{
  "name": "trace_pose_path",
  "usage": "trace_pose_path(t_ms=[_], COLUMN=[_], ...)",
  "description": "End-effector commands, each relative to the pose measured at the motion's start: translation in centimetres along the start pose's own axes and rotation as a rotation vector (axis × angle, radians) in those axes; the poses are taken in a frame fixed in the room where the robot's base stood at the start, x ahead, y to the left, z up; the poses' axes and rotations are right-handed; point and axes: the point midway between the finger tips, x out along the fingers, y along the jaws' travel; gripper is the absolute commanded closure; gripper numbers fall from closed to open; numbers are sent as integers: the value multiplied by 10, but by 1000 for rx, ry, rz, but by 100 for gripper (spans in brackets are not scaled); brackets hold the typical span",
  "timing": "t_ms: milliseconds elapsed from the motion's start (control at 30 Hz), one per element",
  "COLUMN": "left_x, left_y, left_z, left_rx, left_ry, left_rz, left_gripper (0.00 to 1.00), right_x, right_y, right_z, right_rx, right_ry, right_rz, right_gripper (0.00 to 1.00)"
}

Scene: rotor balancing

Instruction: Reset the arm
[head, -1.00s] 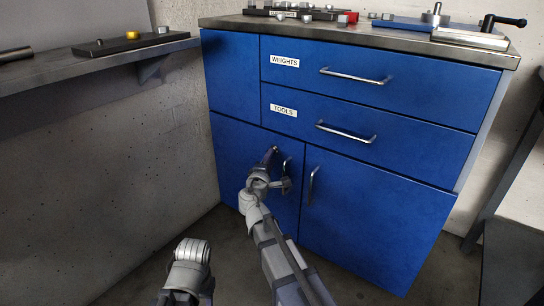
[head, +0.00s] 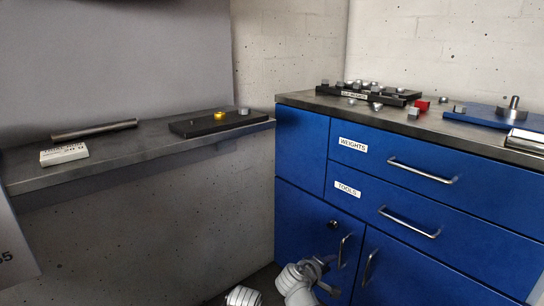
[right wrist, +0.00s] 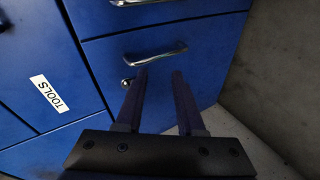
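My right gripper (head: 329,274) is low in front of the blue cabinet's lower doors, partly covered by its own arm in the head view. In the right wrist view its two dark fingers (right wrist: 158,74) stand apart with nothing between them. They point at a blue door with a metal handle (right wrist: 155,55) and a round lock (right wrist: 127,82). I cannot tell whether the fingertips touch the door. A grey link of my left arm (head: 243,296) shows at the bottom edge of the head view. The left gripper is out of view.
The blue cabinet (head: 420,215) has shut drawers labelled WEIGHTS and TOOLS. A wall shelf (head: 100,160) carries a metal rod (head: 94,130) and a black board (head: 208,122).

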Motion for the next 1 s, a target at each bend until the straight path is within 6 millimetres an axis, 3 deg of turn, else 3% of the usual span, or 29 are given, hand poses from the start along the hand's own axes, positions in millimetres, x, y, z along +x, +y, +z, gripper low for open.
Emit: trace_pose_path(t_ms=[33,100,300,567,767,1000], left_x=[-36,-57,-102,-150,-191,-260], left_y=[-4,-6,-10,-15,-19,-26], left_z=[2,3,6,9,11,15], left_rx=[1,2,6,9,7,4], left_ry=[-1,-1,-3,-4,-5,-5], left_rz=[0,-1,-1,-2,-1,0], left_gripper=[50,50,50,50,50,50], right_x=[-28,-53,-134,-238,-252,-285], right_y=[5,-13,-56,-77,-39,21], right_z=[6,18,38,54,43,30], right_rx=[50,114,203,202,208,210], right_ry=[-44,-116,-287,-452,-446,-446], right_rz=[-96,-239,-592,-941,-926,-925], right_gripper=[62,62,62,62,62,62])
